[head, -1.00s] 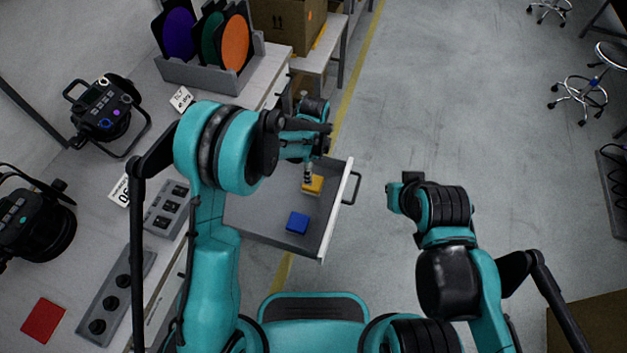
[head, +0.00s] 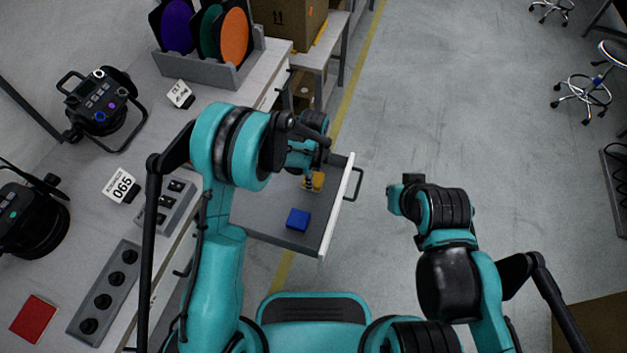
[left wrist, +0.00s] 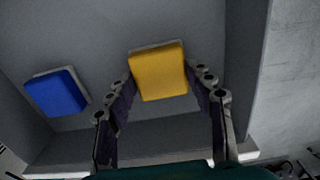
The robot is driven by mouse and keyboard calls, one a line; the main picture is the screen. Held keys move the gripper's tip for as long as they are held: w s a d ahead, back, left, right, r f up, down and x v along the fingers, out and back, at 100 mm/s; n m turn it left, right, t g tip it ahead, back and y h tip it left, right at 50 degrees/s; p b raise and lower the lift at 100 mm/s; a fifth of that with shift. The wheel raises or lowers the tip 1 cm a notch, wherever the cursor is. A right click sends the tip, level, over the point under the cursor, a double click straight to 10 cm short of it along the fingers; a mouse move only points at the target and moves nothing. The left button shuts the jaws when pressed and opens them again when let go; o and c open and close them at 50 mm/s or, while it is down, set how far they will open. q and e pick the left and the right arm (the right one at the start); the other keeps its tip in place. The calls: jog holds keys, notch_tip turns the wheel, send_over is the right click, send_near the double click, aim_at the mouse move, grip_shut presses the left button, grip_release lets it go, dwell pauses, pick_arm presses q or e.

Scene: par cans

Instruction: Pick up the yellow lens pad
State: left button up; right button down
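The yellow lens pad (head: 318,180) lies in the open grey drawer (head: 262,212), toward its far right side. In the left wrist view the yellow pad (left wrist: 158,72) is a rounded square with a thin pale edge behind it. My left gripper (head: 312,186) reaches down over it. In the left wrist view the two fingers of my left gripper (left wrist: 160,78) are spread, one on each side of the pad and close to its edges; I cannot tell whether they touch. The blue pad (head: 298,219) lies apart, nearer me. My right arm is folded at the right, its fingers hidden.
The drawer's white front (head: 338,208) and handle (head: 357,184) stand out over open floor. The workbench on the left holds stage lamps (head: 105,102), a red square (head: 33,319), a knob panel (head: 105,290) and a rack of coloured discs (head: 210,72).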

pick_arm(q)
jog(key=shift+r, duration=0.1)
jog(key=shift+c, duration=0.2)
notch_tip(320, 180, up, 10)
jog(key=p, duration=0.4)
